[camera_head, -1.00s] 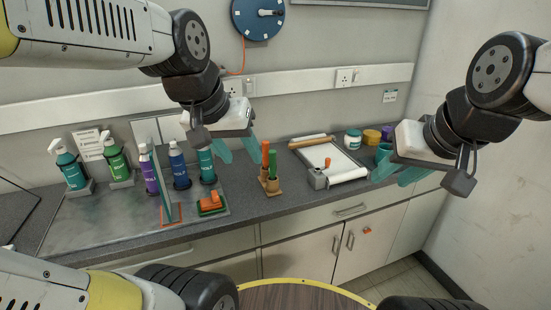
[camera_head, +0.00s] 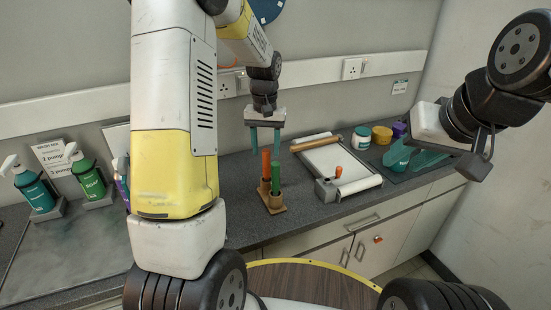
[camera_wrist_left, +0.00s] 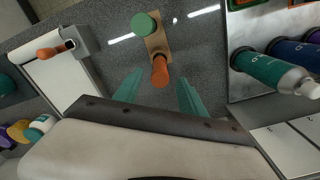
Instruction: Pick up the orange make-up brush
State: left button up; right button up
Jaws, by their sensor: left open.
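The orange make-up brush (camera_head: 266,164) stands upright in a small wooden holder (camera_head: 273,207), beside a green one (camera_head: 275,178). My left gripper (camera_head: 265,151) points down at the orange brush, its teal fingers apart on either side of its top. In the left wrist view the orange brush (camera_wrist_left: 160,72) appears between the open fingers, with gaps to both; the green one (camera_wrist_left: 145,25) lies beyond them. Whether the fingertips are level with the handle is hard to tell. My right gripper (camera_head: 414,160) is open and empty over the counter's right part.
A roller with an orange knob (camera_head: 338,172) and a white board (camera_head: 325,158) lie right of the holder. A white jar (camera_head: 361,138) and yellow tub (camera_head: 382,135) are at the back right. Counter in front of the holder is clear.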

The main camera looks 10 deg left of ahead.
aim_at(266, 163)
pick_arm(q)
notch_tip(266, 163, down, 6)
jog(key=shift+s+f, duration=0.1)
jog(key=shift+s, duration=0.05)
grip_shut()
dwell(0.3)
